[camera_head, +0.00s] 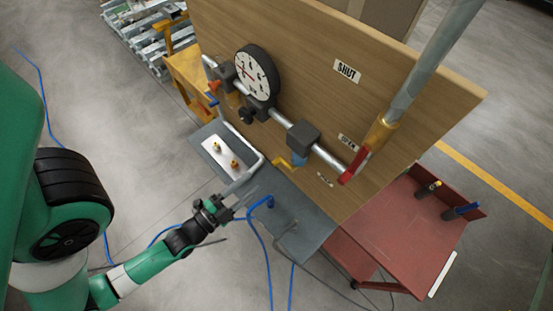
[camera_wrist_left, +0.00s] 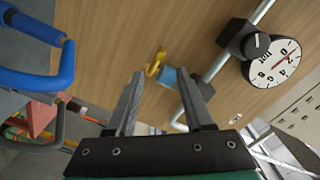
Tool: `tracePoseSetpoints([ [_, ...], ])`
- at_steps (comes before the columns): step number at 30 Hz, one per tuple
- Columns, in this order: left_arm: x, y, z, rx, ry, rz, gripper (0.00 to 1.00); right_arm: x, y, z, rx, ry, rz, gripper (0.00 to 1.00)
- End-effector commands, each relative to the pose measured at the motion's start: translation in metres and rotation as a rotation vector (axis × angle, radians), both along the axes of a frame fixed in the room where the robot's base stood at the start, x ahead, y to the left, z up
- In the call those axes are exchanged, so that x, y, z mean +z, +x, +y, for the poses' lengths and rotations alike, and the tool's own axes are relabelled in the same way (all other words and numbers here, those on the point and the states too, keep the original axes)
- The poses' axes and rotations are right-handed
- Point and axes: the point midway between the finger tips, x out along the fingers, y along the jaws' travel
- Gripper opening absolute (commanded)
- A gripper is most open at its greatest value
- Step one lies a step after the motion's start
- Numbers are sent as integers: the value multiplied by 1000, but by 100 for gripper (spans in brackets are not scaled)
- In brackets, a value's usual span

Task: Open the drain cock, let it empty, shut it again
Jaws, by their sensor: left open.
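The drain cock has a yellow lever (camera_head: 283,162) and a blue body (camera_head: 298,158). It hangs under the grey pipe in front of the wooden panel. In the left wrist view the yellow lever (camera_wrist_left: 156,62) and blue body (camera_wrist_left: 176,76) appear between and beyond my fingers. My left gripper (camera_head: 250,198) is open and empty, left of and below the cock in the head view, apart from it. Its two fingers also show in the left wrist view (camera_wrist_left: 162,76). Whether the cock is open or shut is unclear; I see no flow. My right gripper is out of view.
A red lever (camera_head: 355,165) sits on the pipe near the thick grey riser (camera_head: 430,65). A dial gauge (camera_head: 257,76) is upper left. A red cart (camera_head: 390,245) stands right.

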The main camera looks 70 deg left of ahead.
Motion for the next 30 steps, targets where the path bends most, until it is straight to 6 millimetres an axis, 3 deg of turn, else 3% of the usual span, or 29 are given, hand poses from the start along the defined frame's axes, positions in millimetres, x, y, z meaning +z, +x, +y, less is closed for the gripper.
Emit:
tracePoseSetpoints([
  [12, 2, 79, 39, 0, 2, -3, 52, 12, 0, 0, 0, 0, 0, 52],
  [16, 1, 90, 44, 0, 1, -2, 52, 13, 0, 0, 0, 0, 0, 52],
  [24, 1, 92, 45, 1, 0, -1, 52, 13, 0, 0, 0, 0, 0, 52],
  [26, 1, 92, 45, 1, 0, -1, 45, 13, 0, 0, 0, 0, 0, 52],
  [30, 1, 92, 45, 1, 0, -1, 20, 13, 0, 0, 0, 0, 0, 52],
])
